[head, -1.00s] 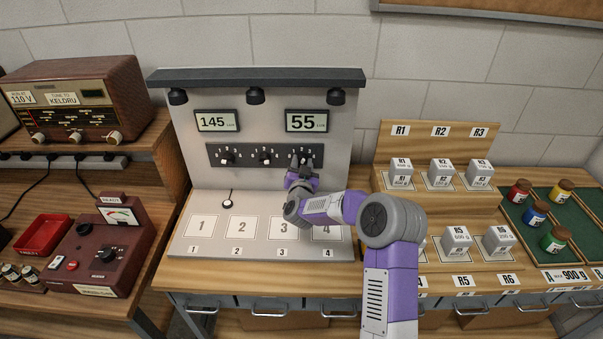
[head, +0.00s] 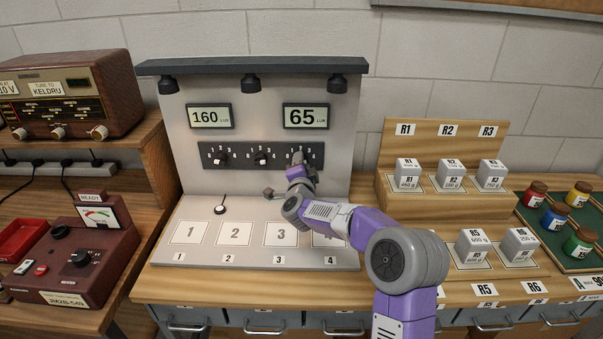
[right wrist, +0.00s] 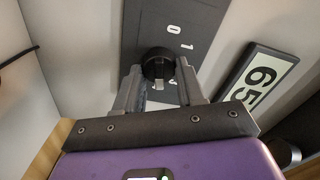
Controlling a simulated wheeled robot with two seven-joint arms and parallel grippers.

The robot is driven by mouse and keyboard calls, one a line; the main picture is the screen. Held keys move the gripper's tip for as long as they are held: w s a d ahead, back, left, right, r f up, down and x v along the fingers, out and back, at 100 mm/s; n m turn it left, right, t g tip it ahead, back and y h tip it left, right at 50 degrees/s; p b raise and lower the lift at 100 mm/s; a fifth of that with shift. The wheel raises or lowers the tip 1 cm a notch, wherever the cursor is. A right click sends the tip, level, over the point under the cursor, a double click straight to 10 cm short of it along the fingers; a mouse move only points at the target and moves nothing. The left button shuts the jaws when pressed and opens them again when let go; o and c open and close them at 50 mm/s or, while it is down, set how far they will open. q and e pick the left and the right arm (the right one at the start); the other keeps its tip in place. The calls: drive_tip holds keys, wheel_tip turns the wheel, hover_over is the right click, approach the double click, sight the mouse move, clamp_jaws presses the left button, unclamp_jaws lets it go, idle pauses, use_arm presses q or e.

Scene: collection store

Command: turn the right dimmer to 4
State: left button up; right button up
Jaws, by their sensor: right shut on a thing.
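The right dimmer is a round black knob (right wrist: 158,63) with a light mark, seen between my gripper's fingers in the right wrist view. The digits 0 and 1 show beside it; the set number cannot be read. My right gripper (head: 298,164) is shut on this knob at the dark dimmer panel (head: 240,156), and hides most of it in the head view. The left dimmer (head: 220,157) and middle dimmer (head: 261,156) are free. The right display (head: 306,116) reads 65 and the left display (head: 210,116) reads 160. My left gripper is out of view.
Lamps hang from the dark top bar (head: 252,67). A board with numbered squares (head: 235,233) lies below the panel. A wooden weight rack (head: 445,140) stands right of my arm. A maroon meter box (head: 85,250) and a radio (head: 70,95) stand at left.

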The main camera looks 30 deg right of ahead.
drive_tip(key=shift+m+b, duration=0.55)
drive_tip(key=shift+m, duration=0.05)
drive_tip(key=o, duration=1)
drive_tip(key=shift+p+v, duration=0.35)
drive_tip(key=shift+v, duration=3.4)
